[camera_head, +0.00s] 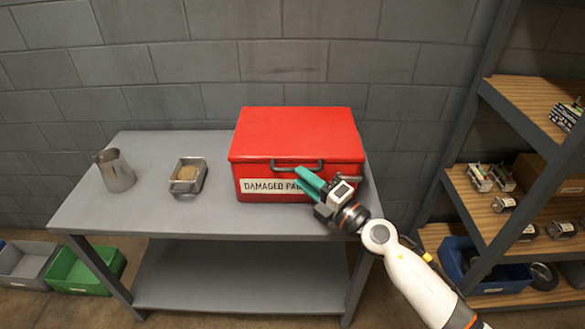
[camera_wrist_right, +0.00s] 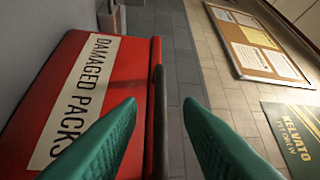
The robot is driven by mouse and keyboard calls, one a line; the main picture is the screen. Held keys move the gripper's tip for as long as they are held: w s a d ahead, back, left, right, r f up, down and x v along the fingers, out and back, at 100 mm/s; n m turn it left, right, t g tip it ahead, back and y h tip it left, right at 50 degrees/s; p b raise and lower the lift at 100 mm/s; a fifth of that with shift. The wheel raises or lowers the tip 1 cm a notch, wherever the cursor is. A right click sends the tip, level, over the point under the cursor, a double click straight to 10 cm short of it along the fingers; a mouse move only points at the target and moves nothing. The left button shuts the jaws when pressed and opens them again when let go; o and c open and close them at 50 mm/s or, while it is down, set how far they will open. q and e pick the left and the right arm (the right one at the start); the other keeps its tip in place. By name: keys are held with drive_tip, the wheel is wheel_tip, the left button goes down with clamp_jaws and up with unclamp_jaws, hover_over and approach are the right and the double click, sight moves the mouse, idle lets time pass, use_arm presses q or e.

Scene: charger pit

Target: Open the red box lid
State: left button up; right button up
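The red box (camera_head: 295,140) stands on the right part of the grey table with its lid (camera_head: 297,125) down. A dark handle (camera_head: 297,163) spans the lid's front edge. Below it is a white "DAMAGED PACKS" label (camera_head: 262,186), partly hidden by my gripper. My right gripper (camera_head: 303,180) is at the box front, close under the handle. In the right wrist view its green fingers (camera_wrist_right: 157,112) are apart, with the dark handle (camera_wrist_right: 158,125) appearing between them. I cannot tell whether they touch it. My left gripper is not in view.
A metal pitcher (camera_head: 115,171) and a small metal tin (camera_head: 187,175) stand on the grey table (camera_head: 150,215) left of the box. A wooden-board shelf unit (camera_head: 530,105) stands at the right. A brick wall (camera_head: 200,65) is behind. Green (camera_head: 83,272) and grey bins sit on the floor.

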sight(292, 170)
drive_tip(key=shift+x, duration=2.25)
drive_tip(key=shift+c, duration=0.2)
clamp_jaws()
